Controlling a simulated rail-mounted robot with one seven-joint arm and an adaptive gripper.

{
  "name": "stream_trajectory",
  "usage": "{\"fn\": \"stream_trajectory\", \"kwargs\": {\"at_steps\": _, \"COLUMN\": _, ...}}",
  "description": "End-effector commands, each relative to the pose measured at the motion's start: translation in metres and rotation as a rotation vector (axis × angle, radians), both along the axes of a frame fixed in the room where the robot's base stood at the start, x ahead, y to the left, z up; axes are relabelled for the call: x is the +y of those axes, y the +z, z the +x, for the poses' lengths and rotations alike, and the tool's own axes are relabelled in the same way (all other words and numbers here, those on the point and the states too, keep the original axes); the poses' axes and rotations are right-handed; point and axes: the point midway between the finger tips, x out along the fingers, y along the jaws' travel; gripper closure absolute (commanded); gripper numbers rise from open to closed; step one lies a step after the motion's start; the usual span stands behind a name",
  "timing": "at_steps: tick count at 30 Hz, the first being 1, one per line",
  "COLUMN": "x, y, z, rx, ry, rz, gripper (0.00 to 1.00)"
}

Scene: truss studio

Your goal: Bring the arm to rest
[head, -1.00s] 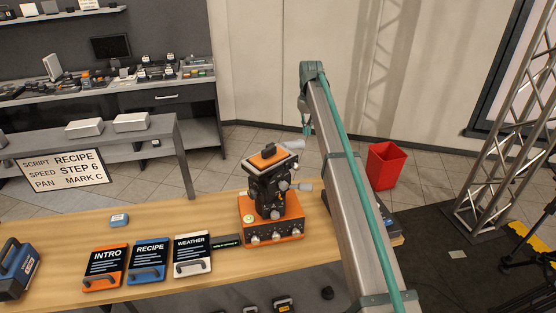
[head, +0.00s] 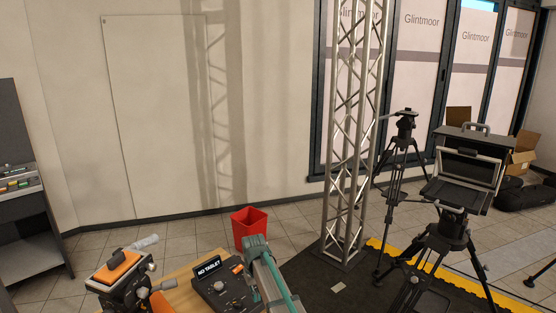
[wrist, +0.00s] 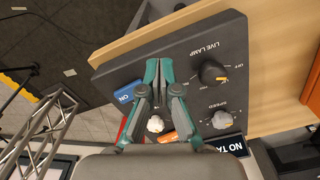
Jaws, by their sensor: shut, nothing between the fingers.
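My gripper (wrist: 160,68) is shut and empty in the wrist view, its teal-and-grey fingers meeting at the tips. It is over a dark control box (wrist: 190,65) with a blue ON button (wrist: 124,92), a LIVE LAMP knob (wrist: 213,72) and a SPEED knob (wrist: 222,119). A white knob (wrist: 155,124) shows between the finger linkages. In the head view my arm rises at the bottom middle, beside the control box (head: 206,292), whose display (head: 208,268) reads NO TABLET. I cannot tell the gap between fingertips and box.
An orange-topped device (head: 118,272) stands left of the control box on the wooden table (head: 180,272). A red bin (head: 249,226) stands behind. A metal truss (head: 352,140), a tripod (head: 396,190) and a monitor on its stand (head: 465,175) are at right.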

Motion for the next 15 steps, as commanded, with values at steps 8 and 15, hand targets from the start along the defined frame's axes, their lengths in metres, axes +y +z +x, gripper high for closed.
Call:
{"fn": "stream_trajectory", "kwargs": {"at_steps": 8, "x": -0.146, "y": -0.076, "z": -0.122, "rx": 0.002, "ry": -0.198, "rz": 0.000, "gripper": 1.00}}
{"fn": "stream_trajectory", "kwargs": {"at_steps": 15, "x": -0.223, "y": -0.110, "z": -0.220, "rx": 0.000, "ry": -0.344, "rz": 0.001, "gripper": 1.00}}
